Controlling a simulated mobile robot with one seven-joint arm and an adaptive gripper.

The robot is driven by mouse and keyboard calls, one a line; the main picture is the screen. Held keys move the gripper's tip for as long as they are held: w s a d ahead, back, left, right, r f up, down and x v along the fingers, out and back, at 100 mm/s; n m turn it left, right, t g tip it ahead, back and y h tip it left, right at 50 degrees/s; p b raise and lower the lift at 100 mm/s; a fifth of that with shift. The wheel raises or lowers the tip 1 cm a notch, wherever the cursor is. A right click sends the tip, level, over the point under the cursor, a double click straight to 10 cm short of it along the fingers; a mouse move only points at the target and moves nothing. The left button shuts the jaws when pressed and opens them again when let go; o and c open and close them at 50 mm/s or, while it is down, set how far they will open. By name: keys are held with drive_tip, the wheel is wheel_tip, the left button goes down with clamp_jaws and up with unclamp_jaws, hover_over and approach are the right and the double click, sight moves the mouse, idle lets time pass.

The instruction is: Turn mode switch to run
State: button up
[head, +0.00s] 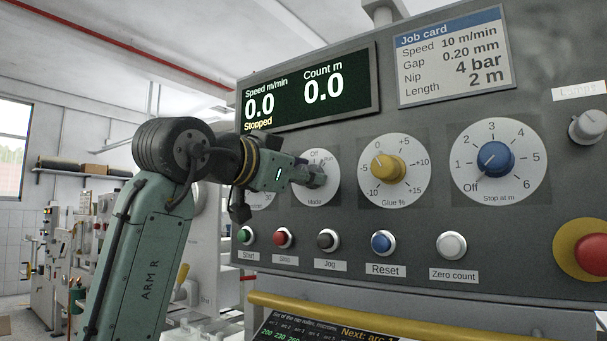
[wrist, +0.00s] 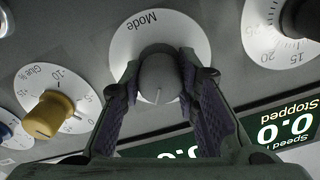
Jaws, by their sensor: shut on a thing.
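The mode switch is a grey knob (wrist: 158,74) on a round white dial (wrist: 122,45) labelled "Mode". The dial also shows in the head view (head: 327,158), with "Off" readable near its top and its left part covered by my gripper. My gripper (head: 314,178) reaches it from the left. In the wrist view its two dark fingers are closed on either side of the knob. The wrist view is upside down, and the knob's light pointer line points down there, roughly to the top of the dial. The dial's other mode words are hidden.
The display (head: 312,92) reads "Stopped" with speed and count 0.0. The yellow Glue % knob (head: 387,168) and blue Stop at m knob (head: 495,159) are to the right. Below are several push buttons, including red Stop (head: 282,237). A red emergency button (head: 590,250) is at far right.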

drive_tip(key=shift+m, duration=1)
drive_tip(key=o, duration=1.2)
drive_tip(key=shift+c, duration=0.2)
drive_tip(key=v, duration=1.2)
